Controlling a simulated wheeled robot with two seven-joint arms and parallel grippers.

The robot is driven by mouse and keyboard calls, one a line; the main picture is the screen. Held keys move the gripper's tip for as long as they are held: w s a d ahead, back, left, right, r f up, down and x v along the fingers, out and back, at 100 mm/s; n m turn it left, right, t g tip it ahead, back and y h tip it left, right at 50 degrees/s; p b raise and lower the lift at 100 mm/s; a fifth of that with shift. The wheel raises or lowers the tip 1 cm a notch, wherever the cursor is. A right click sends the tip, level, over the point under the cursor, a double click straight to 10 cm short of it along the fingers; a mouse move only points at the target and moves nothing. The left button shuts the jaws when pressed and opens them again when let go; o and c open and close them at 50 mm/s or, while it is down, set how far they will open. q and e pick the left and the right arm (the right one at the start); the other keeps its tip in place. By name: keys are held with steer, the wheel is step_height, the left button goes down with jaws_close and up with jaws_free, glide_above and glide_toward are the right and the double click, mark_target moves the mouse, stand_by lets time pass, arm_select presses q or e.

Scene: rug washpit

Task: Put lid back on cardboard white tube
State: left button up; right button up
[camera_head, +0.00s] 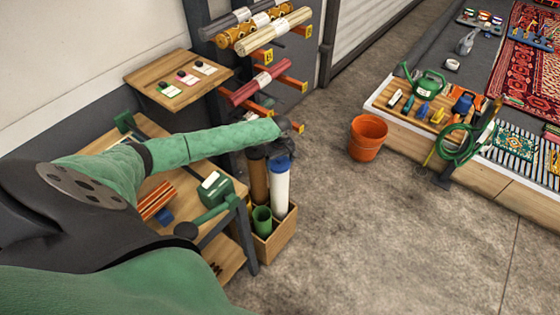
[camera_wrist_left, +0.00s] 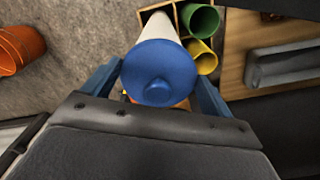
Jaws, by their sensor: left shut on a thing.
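A white cardboard tube (camera_head: 280,192) stands upright in a divided wooden box. A blue lid (camera_head: 281,164) with a round knob is at the tube's top end. In the left wrist view the lid (camera_wrist_left: 160,73) faces the camera, and the white tube (camera_wrist_left: 159,28) runs away behind it. My left gripper (camera_head: 284,148) is above the tube and shut on the lid, with one blue finger on each side of it. The lid hides the tube's rim, so I cannot tell whether it is fully seated. My right gripper is not in view.
The wooden box (camera_head: 277,240) also holds a brown tube (camera_head: 258,180) and a green tube (camera_head: 262,218); a yellow one (camera_wrist_left: 205,58) shows in the wrist view. A wooden workbench (camera_head: 228,255) stands left. An orange bucket (camera_head: 367,138) stands right, with clear floor between.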

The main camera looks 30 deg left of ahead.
arm_select(q)
steer(key=o, duration=0.8)
steer(key=shift+r, duration=0.15)
steer(key=shift+r+p, duration=3.4)
steer(key=shift+p, duration=0.4)
jaws_close()
